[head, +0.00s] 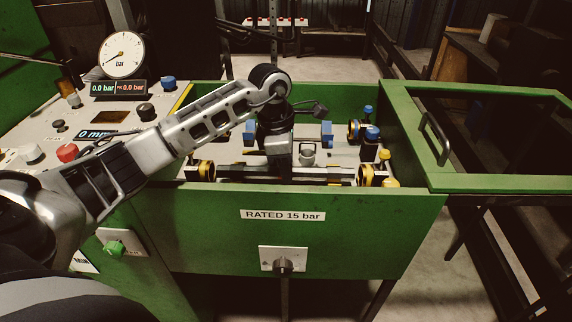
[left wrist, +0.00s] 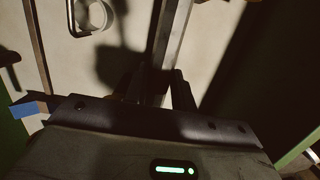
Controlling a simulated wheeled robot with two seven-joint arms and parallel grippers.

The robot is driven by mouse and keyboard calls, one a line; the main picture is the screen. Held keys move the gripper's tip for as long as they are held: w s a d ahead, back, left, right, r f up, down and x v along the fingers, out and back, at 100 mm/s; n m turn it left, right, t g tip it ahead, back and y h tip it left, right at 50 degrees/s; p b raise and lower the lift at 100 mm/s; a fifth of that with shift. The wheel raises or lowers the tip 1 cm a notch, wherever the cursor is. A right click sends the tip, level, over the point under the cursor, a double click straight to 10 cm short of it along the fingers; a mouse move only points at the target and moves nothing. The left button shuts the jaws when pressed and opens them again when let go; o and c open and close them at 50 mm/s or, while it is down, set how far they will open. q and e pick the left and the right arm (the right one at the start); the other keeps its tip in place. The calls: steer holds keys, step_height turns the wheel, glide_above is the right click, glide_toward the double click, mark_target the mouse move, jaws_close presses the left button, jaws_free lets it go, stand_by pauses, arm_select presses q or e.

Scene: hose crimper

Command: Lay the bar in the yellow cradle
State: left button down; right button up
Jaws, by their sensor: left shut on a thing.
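My left gripper (head: 279,160) reaches down into the green tub and is shut. In the left wrist view, its dark fingers (left wrist: 153,92) close around a long pale grey bar (left wrist: 176,40), which runs away from them toward the top edge. Part of the bar is hidden by the fingers and shadow. In the head view, black-and-yellow ringed holders stand near the tub's front wall, one at the left (head: 203,170) and one at the right (head: 365,175). I cannot tell which is the yellow cradle, or whether the bar touches it. My right gripper is not in view.
Blue blocks (head: 327,132), a blue-capped valve (head: 372,134) and a yellow knob (head: 390,182) stand inside. A control panel with a gauge (head: 122,55) is at left.

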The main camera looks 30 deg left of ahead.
arm_select(q)
steer(key=c, duration=1.1)
jaws_free()
steer(key=shift+r, duration=0.1)
steer(key=r, duration=0.5)
steer(key=s+a+r, duration=0.1)
steer(key=r, duration=0.4)
steer(key=a+r, duration=0.1)
steer(key=r, duration=0.4)
steer(key=shift+s+r, duration=0.15)
steer(key=shift+r, duration=0.2)
